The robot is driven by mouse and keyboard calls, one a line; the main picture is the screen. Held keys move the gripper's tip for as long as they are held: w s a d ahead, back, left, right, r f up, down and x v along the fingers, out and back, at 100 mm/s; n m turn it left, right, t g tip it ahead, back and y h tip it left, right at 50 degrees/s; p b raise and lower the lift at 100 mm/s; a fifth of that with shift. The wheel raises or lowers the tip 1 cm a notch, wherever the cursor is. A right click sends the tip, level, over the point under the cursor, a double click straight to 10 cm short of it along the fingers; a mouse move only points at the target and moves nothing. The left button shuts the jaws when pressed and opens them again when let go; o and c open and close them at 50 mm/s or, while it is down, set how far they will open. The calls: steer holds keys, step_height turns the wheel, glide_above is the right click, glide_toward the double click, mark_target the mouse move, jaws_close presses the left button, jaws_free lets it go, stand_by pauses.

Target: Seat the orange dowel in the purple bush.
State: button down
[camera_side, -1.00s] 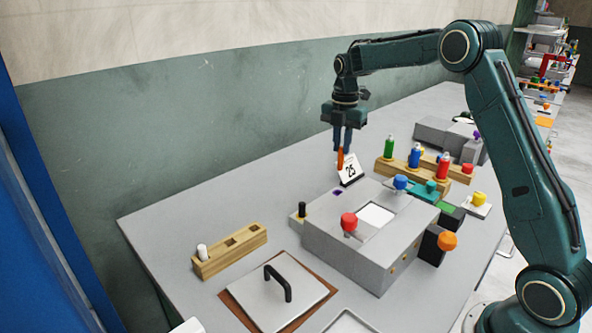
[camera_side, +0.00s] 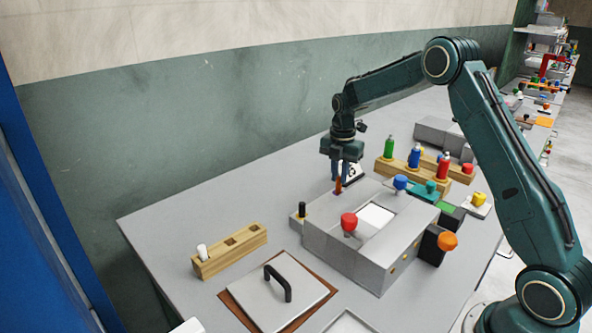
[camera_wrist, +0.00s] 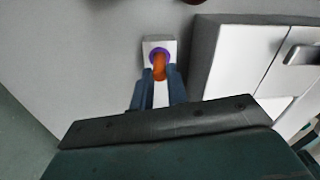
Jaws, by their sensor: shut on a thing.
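The orange dowel (camera_side: 338,187) is upright between the fingers of my gripper (camera_side: 341,176), which is shut on it. In the wrist view my gripper (camera_wrist: 159,82) holds the dowel (camera_wrist: 158,68) with its lower end over or in the purple bush (camera_wrist: 153,53). The bush shows as a purple ring in a small pale block (camera_wrist: 147,44). In the side view the dowel's lower end meets the spot of the bush, which is mostly hidden. I cannot tell how deep the dowel goes.
A grey press box with a red knob (camera_side: 348,221) and a blue knob (camera_side: 400,182) stands close beside the bush. A white number card (camera_side: 353,171) is behind my fingers. A black peg (camera_side: 302,209) is to the left. A wooden rack (camera_side: 229,252) stands front left.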

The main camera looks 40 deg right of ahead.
mark_target(339, 177)
steer(key=shift+f, duration=0.45)
steer(key=shift+f, duration=0.1)
steer(key=c, duration=1.4)
jaws_free()
step_height(339, 177, up, 12)
steer(key=shift+r, duration=0.15)
